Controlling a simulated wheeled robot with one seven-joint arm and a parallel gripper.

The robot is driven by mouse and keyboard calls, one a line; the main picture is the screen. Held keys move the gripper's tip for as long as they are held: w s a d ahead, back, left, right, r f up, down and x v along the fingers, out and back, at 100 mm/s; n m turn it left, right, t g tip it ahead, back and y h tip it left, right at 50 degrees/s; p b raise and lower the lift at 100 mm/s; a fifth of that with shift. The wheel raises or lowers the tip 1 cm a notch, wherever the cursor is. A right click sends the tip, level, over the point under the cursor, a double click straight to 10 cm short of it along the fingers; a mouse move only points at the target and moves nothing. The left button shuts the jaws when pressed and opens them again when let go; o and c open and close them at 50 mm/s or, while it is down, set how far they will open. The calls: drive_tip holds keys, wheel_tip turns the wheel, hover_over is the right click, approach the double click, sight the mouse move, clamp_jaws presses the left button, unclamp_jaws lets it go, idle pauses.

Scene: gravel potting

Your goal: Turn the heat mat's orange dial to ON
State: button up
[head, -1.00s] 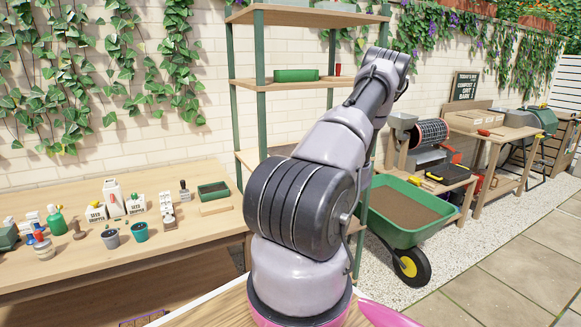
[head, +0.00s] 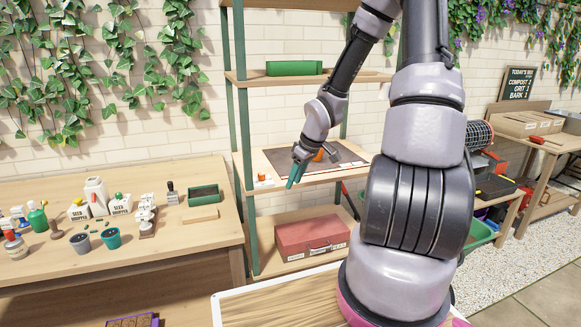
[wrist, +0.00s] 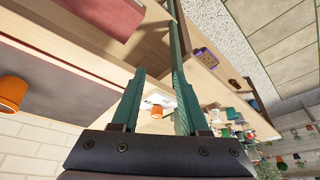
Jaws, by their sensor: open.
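The heat mat (head: 350,153) is a dark flat sheet on the middle shelf of the rack. Its white control box with a small orange dial (head: 262,180) sits at the left front of that shelf. In the wrist view the orange dial (wrist: 157,112) shows beyond and between my fingers, apart from them. The dial's setting is too small to read. My gripper (head: 294,178) is open and empty, its teal fingers over the shelf's front edge, right of the dial. An orange pot (wrist: 12,93) stands on the mat, partly hidden behind my gripper in the head view.
A green rack post (head: 247,170) rises left of the control box. The workbench (head: 180,240) at the left holds seed bottles, pots and a tray.

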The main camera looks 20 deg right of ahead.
sight(262, 173)
drive_tip(key=shift+n, duration=0.3)
drive_tip(key=w+a, duration=0.2)
drive_tip(key=w, duration=0.1)
drive_tip(key=w+a, duration=0.5)
drive_tip(key=w, duration=0.1)
drive_tip(key=shift+w+a+r, duration=0.1)
drive_tip(key=shift+w+a, duration=0.2)
drive_tip(key=shift+w, duration=0.1)
drive_tip(key=shift+w+f, duration=0.1)
drive_tip(key=shift+f, duration=0.4)
